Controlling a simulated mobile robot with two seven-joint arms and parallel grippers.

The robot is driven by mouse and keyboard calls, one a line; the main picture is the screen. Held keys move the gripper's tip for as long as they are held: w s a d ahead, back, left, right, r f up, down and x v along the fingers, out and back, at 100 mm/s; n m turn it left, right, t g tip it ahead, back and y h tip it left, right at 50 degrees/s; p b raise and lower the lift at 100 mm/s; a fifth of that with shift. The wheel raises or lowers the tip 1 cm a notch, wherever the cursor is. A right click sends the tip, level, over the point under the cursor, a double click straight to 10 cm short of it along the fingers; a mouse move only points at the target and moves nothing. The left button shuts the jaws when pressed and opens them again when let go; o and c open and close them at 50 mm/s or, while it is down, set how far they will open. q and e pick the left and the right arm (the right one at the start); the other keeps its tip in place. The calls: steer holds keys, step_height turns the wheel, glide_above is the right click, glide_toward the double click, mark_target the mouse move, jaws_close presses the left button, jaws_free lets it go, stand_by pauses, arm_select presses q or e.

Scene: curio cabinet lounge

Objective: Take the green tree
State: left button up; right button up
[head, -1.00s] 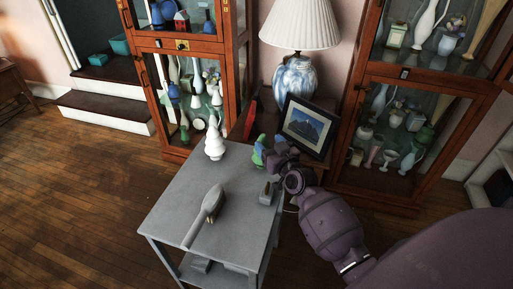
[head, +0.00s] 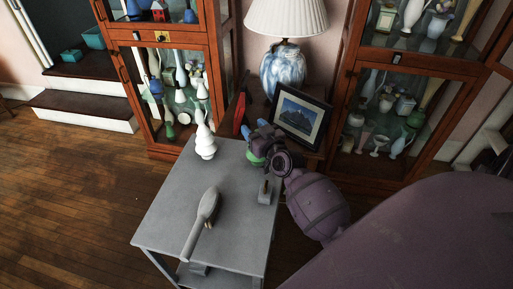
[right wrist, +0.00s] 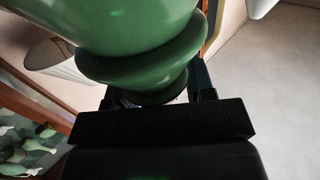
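The green tree (head: 256,157) is at the back right edge of the small grey table, largely covered by my right gripper (head: 259,143) in the head view. In the right wrist view the tree (right wrist: 140,45) is large, glossy and tiered, and fills the upper middle. Its narrow end sits between the fingers of my right gripper (right wrist: 158,92), close to the palm. The right finger lies against or just beside it; the left finger is partly hidden behind it. Whether the fingers press on it is unclear. My left gripper is not in view.
A hairbrush-like object (head: 205,212) and a small grey block (head: 266,192) lie on the top. A framed picture (head: 299,118) and lamp (head: 288,70) stand behind. Glass cabinets (head: 180,90) flank them.

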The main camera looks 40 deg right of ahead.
steer(key=c, duration=0.4)
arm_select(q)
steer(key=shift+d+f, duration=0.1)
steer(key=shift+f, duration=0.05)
arm_select(e)
jaws_close()
step_height(320, 180, up, 7)
steer(key=shift+f+p, duration=0.1)
steer(key=shift+p, duration=1.1)
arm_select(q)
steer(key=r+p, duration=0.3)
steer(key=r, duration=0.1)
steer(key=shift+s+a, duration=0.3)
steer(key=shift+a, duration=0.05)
arm_select(e)
step_height(320, 180, up, 13)
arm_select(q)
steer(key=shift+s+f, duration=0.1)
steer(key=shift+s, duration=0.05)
